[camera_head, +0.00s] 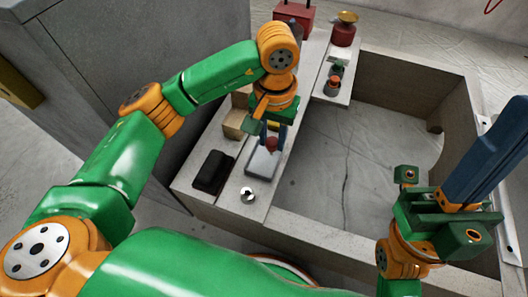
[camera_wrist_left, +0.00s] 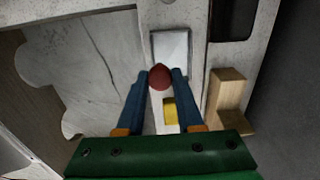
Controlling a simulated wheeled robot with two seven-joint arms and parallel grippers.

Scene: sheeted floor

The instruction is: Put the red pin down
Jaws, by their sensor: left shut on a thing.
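The red pin (camera_head: 271,144) shows as a small rounded red head between the fingertips of my left gripper (camera_head: 272,137). In the left wrist view the red pin (camera_wrist_left: 159,77) sits between the two blue fingers of the left gripper (camera_wrist_left: 164,72), which is shut on it. A pale rectangular pad (camera_head: 262,163) lies just below the pin; in the wrist view the pad (camera_wrist_left: 172,52) is just beyond the fingertips. I cannot tell whether the pin touches it. My right gripper (camera_head: 505,135) is at the right edge, its blue fingers pointing up and right, partly cut off.
A black block (camera_head: 213,172) and a round metal piece (camera_head: 248,194) are near the pad. A wooden block (camera_wrist_left: 225,95) and a yellow piece (camera_wrist_left: 169,111) are close to the left fingers. Small coloured items (camera_head: 333,84) stand farther along the ledge. The walled recess (camera_head: 340,150) is empty.

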